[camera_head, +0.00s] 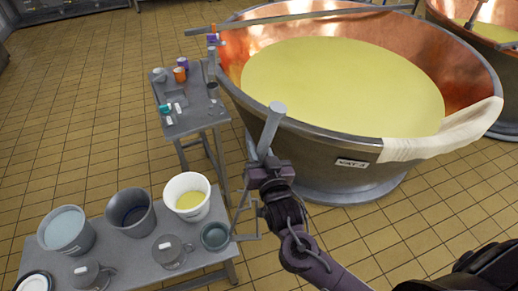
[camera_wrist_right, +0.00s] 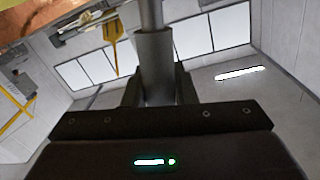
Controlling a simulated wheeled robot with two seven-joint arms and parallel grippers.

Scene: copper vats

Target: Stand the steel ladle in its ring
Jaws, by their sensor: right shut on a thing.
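My right gripper (camera_head: 264,168) is shut on the steel ladle, whose grey handle (camera_head: 271,127) sticks up, slightly tilted, in front of the vat. In the right wrist view the handle (camera_wrist_right: 154,60) stands between the two fingers of the gripper (camera_wrist_right: 158,92). The ladle's bowl cannot be made out. A thin grey bracket (camera_head: 241,237) shows at the right end of the low bench, beside and below the gripper; I cannot tell whether it carries the ring. My left gripper is not in view.
The large copper vat (camera_head: 355,158) of yellow liquid stands right behind the gripper. The low bench (camera_head: 205,261) holds several buckets and jugs, with a grey cup (camera_head: 215,236) at its right end. A small side table (camera_head: 196,121) holds cups and small items. Tiled floor is open at left.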

